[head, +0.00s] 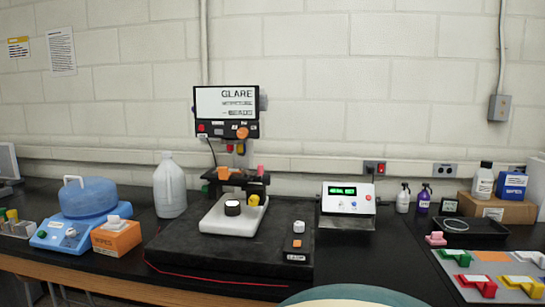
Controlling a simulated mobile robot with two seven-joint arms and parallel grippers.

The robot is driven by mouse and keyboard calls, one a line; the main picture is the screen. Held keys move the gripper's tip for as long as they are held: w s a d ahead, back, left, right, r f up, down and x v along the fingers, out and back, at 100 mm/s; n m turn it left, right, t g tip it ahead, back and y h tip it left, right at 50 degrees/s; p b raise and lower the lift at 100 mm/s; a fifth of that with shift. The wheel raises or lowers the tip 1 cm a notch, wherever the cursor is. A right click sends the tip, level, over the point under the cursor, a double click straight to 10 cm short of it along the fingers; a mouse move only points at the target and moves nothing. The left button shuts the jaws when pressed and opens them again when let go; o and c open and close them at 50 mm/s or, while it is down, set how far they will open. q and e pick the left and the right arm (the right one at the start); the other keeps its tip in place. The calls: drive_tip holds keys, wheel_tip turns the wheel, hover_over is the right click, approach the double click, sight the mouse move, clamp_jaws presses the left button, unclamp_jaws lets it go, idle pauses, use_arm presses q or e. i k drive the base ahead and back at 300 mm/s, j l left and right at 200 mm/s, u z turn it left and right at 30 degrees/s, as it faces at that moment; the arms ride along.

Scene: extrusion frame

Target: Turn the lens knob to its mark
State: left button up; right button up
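A microscope-like station with a screen (237,102) reading "GLARE" stands at the back of a black mat. An orange round knob (242,132) sits at the screen's lower edge. Below it, a white base (228,222) bears a dark, white-topped cylinder (232,208) and a yellow knob (254,200). Orange and pink parts sit on the black stage (240,181) above. A white-topped knob (299,227) stands on the mat to the right. I cannot tell which is the lens knob, and no mark is readable. Neither gripper is in view.
A blue-and-white device (88,205), an orange wipes box (116,238) and a white jug (170,187) stand left. A control box with a green display (347,197) stands right of the station. Bottles and coloured trays fill the far right. The black mat's (185,250) front is clear.

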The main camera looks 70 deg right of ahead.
sight(243, 132)
drive_tip(key=z, duration=2)
